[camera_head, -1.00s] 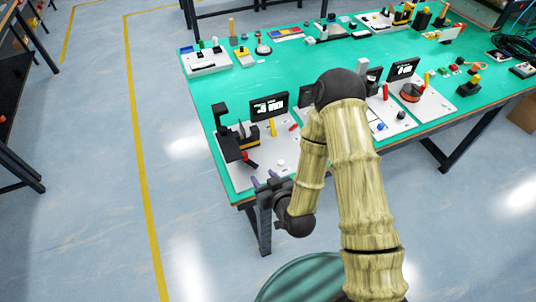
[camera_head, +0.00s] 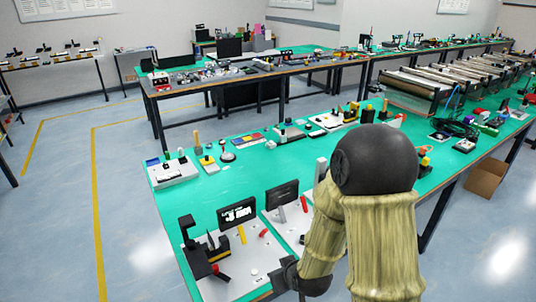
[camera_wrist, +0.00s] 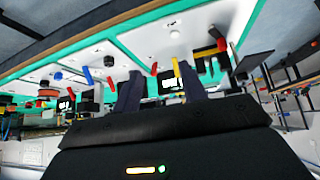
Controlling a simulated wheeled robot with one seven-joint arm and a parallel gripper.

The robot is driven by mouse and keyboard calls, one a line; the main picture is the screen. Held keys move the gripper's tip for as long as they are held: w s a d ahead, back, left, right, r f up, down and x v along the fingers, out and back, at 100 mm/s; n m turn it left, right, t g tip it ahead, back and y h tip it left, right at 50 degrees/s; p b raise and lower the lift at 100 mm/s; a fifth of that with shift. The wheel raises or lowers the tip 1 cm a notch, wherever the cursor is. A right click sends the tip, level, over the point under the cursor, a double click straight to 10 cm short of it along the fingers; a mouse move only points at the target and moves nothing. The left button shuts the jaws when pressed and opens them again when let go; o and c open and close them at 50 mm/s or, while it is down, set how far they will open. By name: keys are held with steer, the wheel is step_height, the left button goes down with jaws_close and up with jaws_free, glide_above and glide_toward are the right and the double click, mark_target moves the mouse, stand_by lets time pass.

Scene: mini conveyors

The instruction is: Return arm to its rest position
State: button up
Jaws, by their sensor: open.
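My gripper (camera_wrist: 158,88) shows in the wrist view as two dark fingers standing apart, with nothing held between them. In the head view my arm, in tan ribbed sleeves with dark joints, reaches up and bends back down in the lower right. Its wrist end is low at the bottom edge, by the near edge of the green table (camera_head: 234,187), and the fingers cannot be made out there. I cannot tell how far the fingers are from the table.
A white board with a black clamp (camera_head: 194,250) and a small dark display (camera_head: 237,213) stand at the table's near left corner. A cardboard box (camera_head: 486,178) is on the floor at right. Conveyors (camera_head: 412,90) stand farther back. The floor at left is clear.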

steer(key=s+d+r+m+g+h, duration=0.2)
steer(key=s+d+r+m+g, duration=0.2)
steer(key=s+d+r, duration=0.6)
steer(key=shift+s+d+m+h, duration=0.15)
steer(key=shift+d+m+h, duration=0.25)
steer(key=shift+d, duration=0.15)
